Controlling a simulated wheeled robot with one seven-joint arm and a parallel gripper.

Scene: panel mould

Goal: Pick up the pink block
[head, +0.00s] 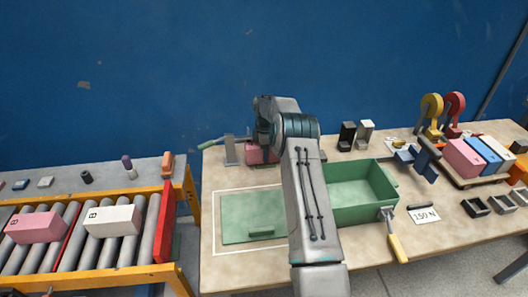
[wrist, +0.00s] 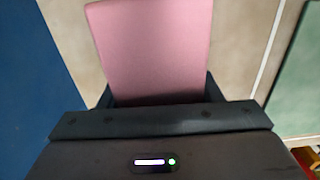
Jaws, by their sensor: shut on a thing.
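A pink block (wrist: 150,45) fills the upper middle of the wrist view, between the two dark fingers of my gripper (wrist: 159,92). My gripper is shut on it. In the head view a part of this pink block (head: 256,155) shows at the back of the workbench, beside a grey upright bracket. My arm hides the rest of it and most of my gripper. I cannot tell whether the block touches the bench top.
A green open box (head: 345,213) and a flat green panel (head: 240,232) lie on the bench (head: 213,185). Another pink block (head: 463,158) stands with blue and white ones at right. A roller conveyor (head: 65,253) at left carries pink and white blocks.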

